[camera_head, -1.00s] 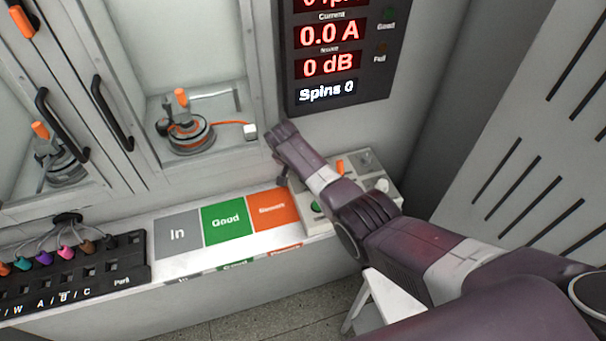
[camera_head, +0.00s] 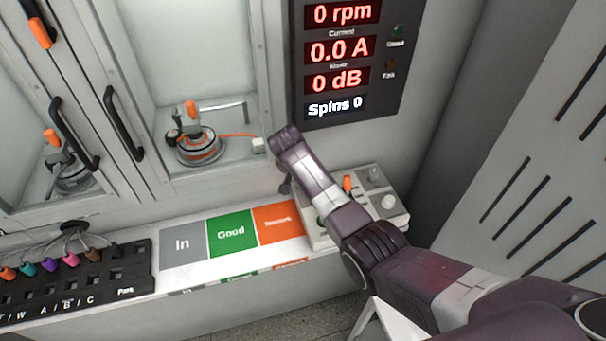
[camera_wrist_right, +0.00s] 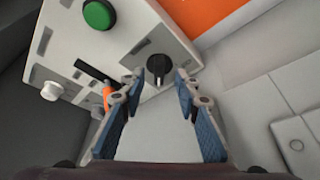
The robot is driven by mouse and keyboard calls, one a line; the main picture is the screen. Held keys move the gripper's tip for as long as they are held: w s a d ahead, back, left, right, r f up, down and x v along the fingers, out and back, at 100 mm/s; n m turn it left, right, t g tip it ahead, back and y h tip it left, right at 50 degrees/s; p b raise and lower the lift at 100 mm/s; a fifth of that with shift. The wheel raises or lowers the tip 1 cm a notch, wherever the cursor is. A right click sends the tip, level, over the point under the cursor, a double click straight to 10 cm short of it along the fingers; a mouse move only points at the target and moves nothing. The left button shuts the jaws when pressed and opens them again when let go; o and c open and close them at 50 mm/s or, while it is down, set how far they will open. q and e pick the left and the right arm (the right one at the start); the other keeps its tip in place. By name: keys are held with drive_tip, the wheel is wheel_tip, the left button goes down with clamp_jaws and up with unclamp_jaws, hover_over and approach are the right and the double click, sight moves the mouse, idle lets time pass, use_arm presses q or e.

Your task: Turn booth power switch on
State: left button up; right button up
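A light control box (camera_head: 398,217) stands on the ledge under the display. It carries an orange lever (camera_head: 348,184) and pale knobs; a green button (camera_wrist_right: 100,14) shows in the right wrist view. A black rotary knob (camera_wrist_right: 158,70) with a pale mark sits on one face of the box; I cannot read a label for the power switch. My right gripper (camera_wrist_right: 160,82) is open, its blue-padded fingers on either side of the knob's line, with no clear contact. In the head view my right arm hides part of the box and the knob. My left gripper is out of view.
The display (camera_head: 340,60) reads zeros. A glazed booth with black handles (camera_head: 124,122) holds a motor (camera_head: 198,146) on a stand. In, Good and orange pads (camera_head: 232,234) lie left of the box. A black connector rack (camera_head: 135,257) is at lower left.

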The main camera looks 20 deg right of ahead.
drive_tip(key=v, duration=0.7)
drive_tip(key=shift+r, duration=0.3)
drive_tip(key=shift+s+a, duration=0.1)
drive_tip(key=shift+s, duration=0.05)
